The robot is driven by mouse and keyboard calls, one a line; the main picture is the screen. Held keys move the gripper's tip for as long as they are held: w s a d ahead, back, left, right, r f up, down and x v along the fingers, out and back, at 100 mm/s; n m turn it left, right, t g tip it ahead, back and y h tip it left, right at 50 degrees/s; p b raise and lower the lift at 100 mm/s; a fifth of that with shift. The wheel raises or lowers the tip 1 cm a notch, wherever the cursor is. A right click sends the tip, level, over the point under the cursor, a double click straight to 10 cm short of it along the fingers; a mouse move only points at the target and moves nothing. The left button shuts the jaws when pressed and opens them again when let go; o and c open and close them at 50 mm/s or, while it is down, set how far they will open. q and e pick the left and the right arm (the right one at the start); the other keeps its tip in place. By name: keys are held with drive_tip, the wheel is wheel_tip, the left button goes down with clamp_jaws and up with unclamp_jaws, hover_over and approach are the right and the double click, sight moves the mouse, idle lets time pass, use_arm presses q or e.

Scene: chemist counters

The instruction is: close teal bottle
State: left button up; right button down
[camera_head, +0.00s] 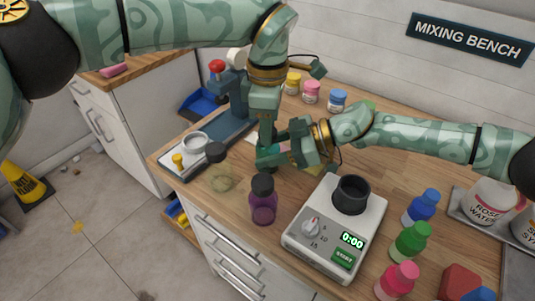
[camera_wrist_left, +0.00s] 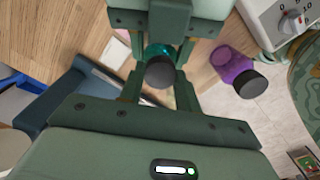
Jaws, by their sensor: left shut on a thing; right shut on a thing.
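The teal bottle (camera_wrist_left: 157,50) shows in the left wrist view, upper middle, mostly hidden by gripper parts. Its dark round cap (camera_wrist_left: 160,73) sits in front of it, in line with the teal body. I cannot tell whether the cap is seated. My left gripper (camera_head: 267,143) points down in the head view and is shut on the cap; its fingers flank the cap in the left wrist view (camera_wrist_left: 158,90). My right gripper (camera_head: 272,154) comes in from the right and is shut on the teal bottle's body. In the head view the two grippers meet and hide most of the bottle.
A purple bottle (camera_head: 263,204) and a pale yellowish bottle (camera_head: 219,176) stand close in front. A white machine (camera_head: 315,249) reading 0:00 stands to their right. Blue (camera_head: 421,208), green (camera_head: 411,241) and pink (camera_head: 396,281) bottles line the right. Small jars (camera_head: 311,91) stand behind.

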use_arm(q)
drive_tip(key=m, duration=0.6)
drive_tip(key=shift+w, duration=0.1)
use_arm(e)
drive_tip(key=shift+s, duration=0.15)
use_arm(q)
drive_tip(key=m, duration=0.3)
drive_tip(key=shift+m, duration=0.4)
drive_tip(key=o, duration=1.1)
drive_tip(key=shift+c, duration=0.2)
drive_tip(key=shift+r, duration=2.25)
drive_tip(key=shift+c, duration=0.3)
